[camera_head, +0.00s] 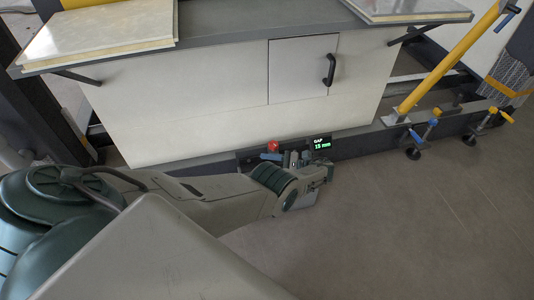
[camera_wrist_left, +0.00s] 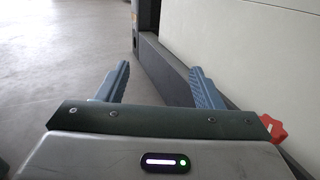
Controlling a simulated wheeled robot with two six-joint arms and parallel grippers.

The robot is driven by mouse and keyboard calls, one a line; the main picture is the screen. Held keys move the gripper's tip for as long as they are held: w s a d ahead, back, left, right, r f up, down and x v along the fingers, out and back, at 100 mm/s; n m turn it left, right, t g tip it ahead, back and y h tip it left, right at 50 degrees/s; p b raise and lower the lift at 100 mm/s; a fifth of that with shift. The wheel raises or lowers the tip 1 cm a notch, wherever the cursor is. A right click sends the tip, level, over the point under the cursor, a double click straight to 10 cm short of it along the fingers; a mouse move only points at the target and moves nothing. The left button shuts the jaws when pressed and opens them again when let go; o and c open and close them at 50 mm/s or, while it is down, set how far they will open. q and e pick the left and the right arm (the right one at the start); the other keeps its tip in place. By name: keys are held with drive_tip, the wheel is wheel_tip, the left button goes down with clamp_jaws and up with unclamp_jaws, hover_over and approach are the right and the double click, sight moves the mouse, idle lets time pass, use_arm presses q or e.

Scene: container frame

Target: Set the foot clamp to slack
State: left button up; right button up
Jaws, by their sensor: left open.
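The red knob (camera_head: 273,147) of what looks like the foot clamp shows low at the panel's foot. A small black display (camera_head: 320,145) beside it reads "GAP 15 mm" in green. My left gripper is down at the clamp and hides most of its body. In the left wrist view my left gripper (camera_wrist_left: 159,70) is open, with nothing between its blue fingers. The red knob (camera_wrist_left: 272,128) shows there at the right, just beyond the palm's edge and outside the fingers. My right gripper is in neither view.
The dark frame rail (camera_head: 372,143) runs along the floor under the white panel (camera_head: 190,100), which has a black-handled door (camera_head: 303,70). Blue clamps with yellow handles (camera_head: 436,111) and a yellow brace (camera_head: 450,60) stand at the right. The floor (camera_head: 420,220) in front is clear.

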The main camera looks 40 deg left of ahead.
use_arm(q)
drive_tip(key=shift+s+d+p, duration=0.4)
drive_tip(key=shift+s+d, duration=0.05)
drive_tip(key=shift+s, duration=0.2)
